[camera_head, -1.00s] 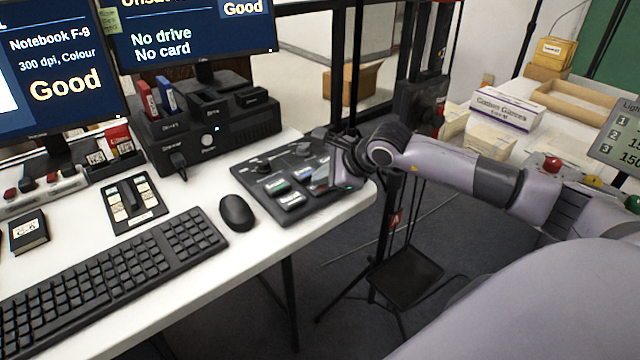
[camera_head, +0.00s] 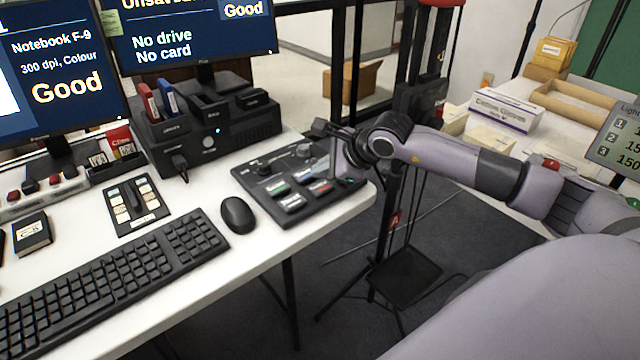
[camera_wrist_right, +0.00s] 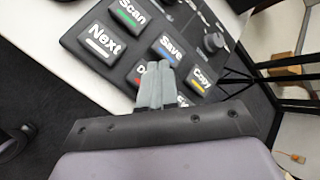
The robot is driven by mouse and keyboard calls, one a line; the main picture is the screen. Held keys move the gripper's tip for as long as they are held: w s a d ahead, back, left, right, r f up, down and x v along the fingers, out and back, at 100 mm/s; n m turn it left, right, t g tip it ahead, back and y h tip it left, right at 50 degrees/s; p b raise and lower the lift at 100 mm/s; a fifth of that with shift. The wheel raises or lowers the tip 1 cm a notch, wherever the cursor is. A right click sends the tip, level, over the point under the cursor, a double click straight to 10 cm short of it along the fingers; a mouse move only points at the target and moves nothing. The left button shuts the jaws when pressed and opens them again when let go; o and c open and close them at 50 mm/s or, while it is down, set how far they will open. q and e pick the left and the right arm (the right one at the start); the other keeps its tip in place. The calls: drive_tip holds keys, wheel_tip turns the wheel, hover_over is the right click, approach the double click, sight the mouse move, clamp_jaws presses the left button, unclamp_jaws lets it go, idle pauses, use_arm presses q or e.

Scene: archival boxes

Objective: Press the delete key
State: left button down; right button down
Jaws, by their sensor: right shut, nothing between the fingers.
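A dark control panel (camera_head: 262,196) lies at the right end of the white desk, with several large labelled keys and knobs. The delete key (camera_head: 320,186) has a red bar; in the wrist view (camera_wrist_right: 136,76) only its first letter and edge show beside my fingers. The scan key (camera_wrist_right: 127,14), next key (camera_wrist_right: 100,42), save key (camera_wrist_right: 171,47) and copy key (camera_wrist_right: 201,79) surround it. My right gripper (camera_head: 333,160) is shut and empty above the panel's right part. In the wrist view its fingertips (camera_wrist_right: 157,68) overlap the delete key; contact cannot be told. My left gripper is not in view.
A mouse (camera_head: 238,214) and a keyboard (camera_head: 110,275) lie left of the panel. A black drive unit (camera_head: 208,138) stands behind it, with two monitors above. The desk's right edge is close to the panel; beyond it stands a black tripod-like stand (camera_head: 405,276).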

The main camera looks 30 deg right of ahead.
sight(323, 189)
wheel_tip(323, 189, up, 4)
drive_tip(key=shift+r+p, duration=0.1)
drive_tip(key=shift+p, duration=0.9)
drive_tip(key=shift+a, duration=0.1)
